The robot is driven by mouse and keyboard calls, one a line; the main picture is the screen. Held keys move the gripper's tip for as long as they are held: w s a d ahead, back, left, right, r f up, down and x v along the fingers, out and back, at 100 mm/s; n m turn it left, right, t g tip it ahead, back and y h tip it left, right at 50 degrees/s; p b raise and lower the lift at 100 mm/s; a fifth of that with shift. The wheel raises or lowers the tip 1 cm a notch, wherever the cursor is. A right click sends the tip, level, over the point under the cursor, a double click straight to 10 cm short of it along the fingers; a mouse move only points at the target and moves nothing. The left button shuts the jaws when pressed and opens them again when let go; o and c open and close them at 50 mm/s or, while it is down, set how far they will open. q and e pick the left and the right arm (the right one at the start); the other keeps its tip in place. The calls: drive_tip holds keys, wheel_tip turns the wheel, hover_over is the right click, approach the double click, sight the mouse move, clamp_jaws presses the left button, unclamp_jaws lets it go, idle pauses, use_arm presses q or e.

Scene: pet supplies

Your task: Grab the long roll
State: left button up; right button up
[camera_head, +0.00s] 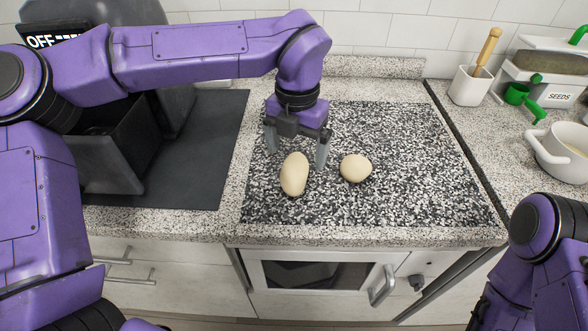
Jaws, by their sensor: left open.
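The long roll (294,175) is a pale, elongated bread roll lying on the speckled dark board (420,190). A shorter, rounder roll (355,168) lies just to its right, apart from it. My left gripper (297,152) points down above and behind the long roll. Its fingers are spread, one on the left and one on the right, with nothing held between them. I cannot tell whether the fingers touch the long roll. My right arm shows at the lower right, but its gripper is not visible.
A black appliance (105,150) stands on a dark mat (205,150) at the left. At the right are a white utensil holder (471,86), a seeds container (545,82) with green scoops, and a white pot (562,150). The board's front and right are clear.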

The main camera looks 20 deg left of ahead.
sight(294, 165)
use_arm(q)
drive_tip(key=f, duration=0.5)
drive_tip(key=shift+s+a+f, duration=0.2)
drive_tip(key=shift+f, duration=0.15)
drive_tip(key=c, duration=1.1)
drive_tip(key=shift+r, duration=0.15)
